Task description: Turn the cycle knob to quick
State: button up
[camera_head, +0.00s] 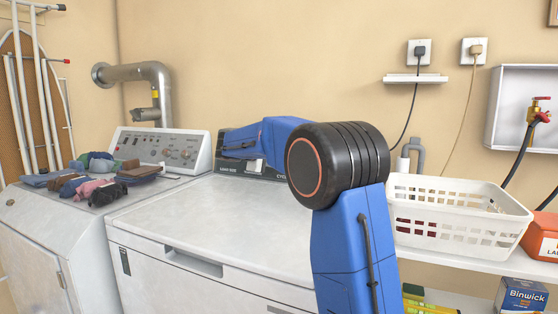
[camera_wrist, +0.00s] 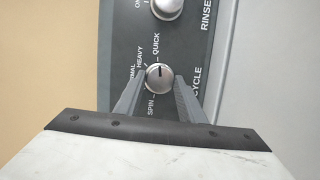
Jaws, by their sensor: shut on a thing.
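The cycle knob (camera_wrist: 159,79) is a round silver knob on a dark grey panel in the wrist view. Its dark pointer line points up in the picture, toward the word QUICK. HEAVY, a partly hidden NORMAL and SPIN are printed around it, with CYCLE to its right. My gripper (camera_wrist: 161,78) has one grey finger on each side of the knob and is shut on it. In the head view, my blue arm hides most of the panel (camera_head: 265,173) at the back of the white washer (camera_head: 225,220), and the knob cannot be made out.
A second silver knob (camera_wrist: 167,7), near the word RINSE, sits above in the wrist view. Folded clothes (camera_head: 95,180) lie on the machine at left. A white basket (camera_head: 455,238) stands on the shelf to the right. The washer lid is clear.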

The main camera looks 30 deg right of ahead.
jog(key=shift+f, duration=0.1)
jog(key=o, duration=1)
jog(key=shift+o, duration=0.2)
jog(key=shift+a, duration=0.1)
jog(key=v, duration=1.7)
jog(key=shift+s+a, duration=0.1)
jog(key=shift+s, duration=0.05)
